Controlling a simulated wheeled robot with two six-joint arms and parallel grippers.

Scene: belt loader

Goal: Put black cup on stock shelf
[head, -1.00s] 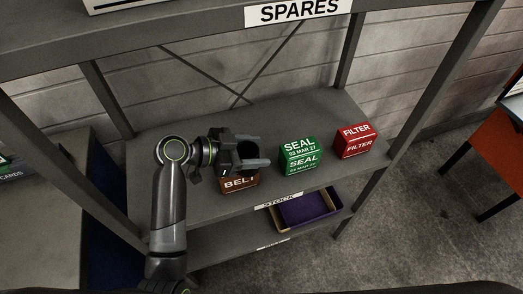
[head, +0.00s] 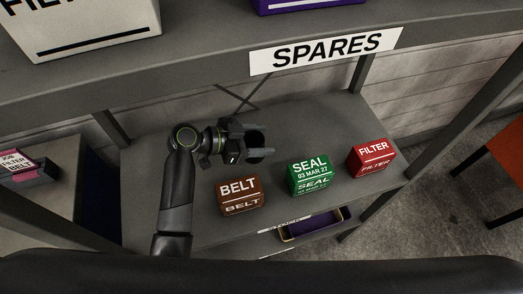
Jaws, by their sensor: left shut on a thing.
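My left gripper (head: 262,146) is shut on the black cup (head: 254,137), whose dark round rim shows between the fingers. It is held over the stock shelf (head: 310,126), behind the brown BELT box. Whether the cup's base touches the shelf is hidden by the gripper. The stock shelf's label is only partly visible at its front edge. My right gripper is not in view.
On the stock shelf stand a brown BELT box (head: 242,196), a green SEAL box (head: 310,175) and a red FILTER box (head: 371,158). The SPARES shelf (head: 200,69) is above. A purple-lined tray (head: 318,224) is below. Bare shelf lies behind the boxes.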

